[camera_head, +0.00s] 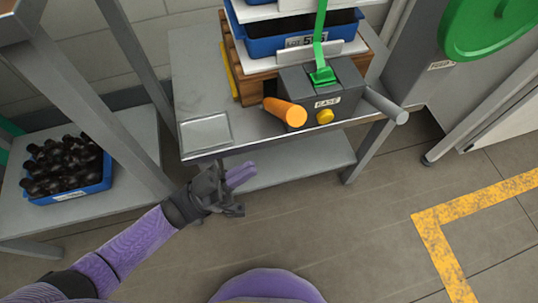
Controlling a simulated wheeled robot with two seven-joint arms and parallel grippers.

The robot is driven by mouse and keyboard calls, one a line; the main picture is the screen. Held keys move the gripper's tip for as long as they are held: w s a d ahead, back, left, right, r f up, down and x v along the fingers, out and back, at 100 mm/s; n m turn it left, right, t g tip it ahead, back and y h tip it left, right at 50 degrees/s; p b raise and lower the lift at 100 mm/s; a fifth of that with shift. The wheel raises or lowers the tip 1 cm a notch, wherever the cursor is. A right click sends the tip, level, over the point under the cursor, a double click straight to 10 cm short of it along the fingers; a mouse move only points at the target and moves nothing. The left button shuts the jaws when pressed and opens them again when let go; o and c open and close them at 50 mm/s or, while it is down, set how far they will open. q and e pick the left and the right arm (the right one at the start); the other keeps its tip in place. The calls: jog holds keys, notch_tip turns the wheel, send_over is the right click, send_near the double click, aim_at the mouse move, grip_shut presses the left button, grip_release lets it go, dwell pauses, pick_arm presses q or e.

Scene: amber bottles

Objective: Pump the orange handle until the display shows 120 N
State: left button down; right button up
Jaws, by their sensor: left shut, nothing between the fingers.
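The orange handle (284,111) sticks out toward me from the front left of a dark grey tensioner box (352,83) on a metal table. A green strap (320,40) runs up from the top of this box. A label on its front seems to read "EASE", beside a yellow knob (325,117). I can make out no display with a force reading. My left gripper (238,190) is in front of the table's near edge, below and left of the handle and apart from it. It is shut and empty. My right gripper is not in view.
A flat grey plate (205,132) lies at the table's front left. Blue crates (270,45) stand strapped behind the box. A grey bar (385,105) juts out right. A blue crate of dark bottles (95,180) sits on a left shelf. A green wheel (490,25) is at upper right.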

pick_arm(q)
jog(key=v, duration=0.3)
jog(key=shift+a+f, duration=0.1)
jog(key=shift+a, duration=0.05)
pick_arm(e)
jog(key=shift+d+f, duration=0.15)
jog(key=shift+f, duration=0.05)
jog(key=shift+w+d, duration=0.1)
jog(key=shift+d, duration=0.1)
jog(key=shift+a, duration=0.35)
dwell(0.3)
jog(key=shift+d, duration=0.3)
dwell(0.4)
